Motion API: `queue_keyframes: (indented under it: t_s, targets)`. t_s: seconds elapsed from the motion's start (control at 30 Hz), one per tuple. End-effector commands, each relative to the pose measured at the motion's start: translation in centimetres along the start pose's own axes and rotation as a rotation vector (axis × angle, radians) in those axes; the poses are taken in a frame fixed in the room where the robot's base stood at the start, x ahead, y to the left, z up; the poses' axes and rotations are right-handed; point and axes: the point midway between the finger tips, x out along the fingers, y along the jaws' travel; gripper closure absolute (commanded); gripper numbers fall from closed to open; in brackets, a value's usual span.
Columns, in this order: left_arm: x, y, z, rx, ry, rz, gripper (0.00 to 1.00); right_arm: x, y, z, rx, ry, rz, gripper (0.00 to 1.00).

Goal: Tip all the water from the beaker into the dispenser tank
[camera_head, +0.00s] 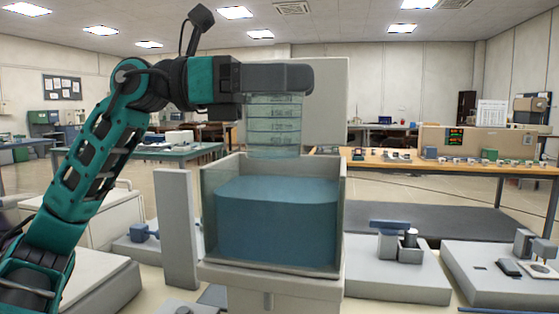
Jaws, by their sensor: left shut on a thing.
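The dispenser tank (222,172) is a clear open-topped box in a pale frame in the middle of the view. Blue water (278,220) fills much of it. My left gripper (290,77) comes in from the upper left and is shut on the clear beaker (273,125), whose upper part it hides. The beaker hangs below the gripper, its lower end near the tank's back rim in the picture. It looks about upright, with level lines across it. I cannot tell how much water is in it. My right gripper is not in view.
A pale upright panel (328,105) stands behind the beaker, and a pale post (177,230) stands left of the tank. Low grey devices (397,270) sit to the right on the bench. A wooden table (460,168) with small items is farther back.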

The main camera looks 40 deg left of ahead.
Motion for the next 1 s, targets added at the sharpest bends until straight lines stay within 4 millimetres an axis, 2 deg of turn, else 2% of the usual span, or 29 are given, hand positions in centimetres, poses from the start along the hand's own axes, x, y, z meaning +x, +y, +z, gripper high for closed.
queue_keyframes:
  t_s: [0.1,0.53,1.0]
  targets:
    - [0.0,0.0,1.3,0.0,-0.001,0.001,0.74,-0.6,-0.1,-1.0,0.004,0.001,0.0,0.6]
    - [0.0,0.0,4.7,0.0,-0.002,0.001,0.74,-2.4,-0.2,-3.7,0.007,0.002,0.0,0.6]
    - [0.0,0.0,4.7,-0.001,-0.001,0.001,0.74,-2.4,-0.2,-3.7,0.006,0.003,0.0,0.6]
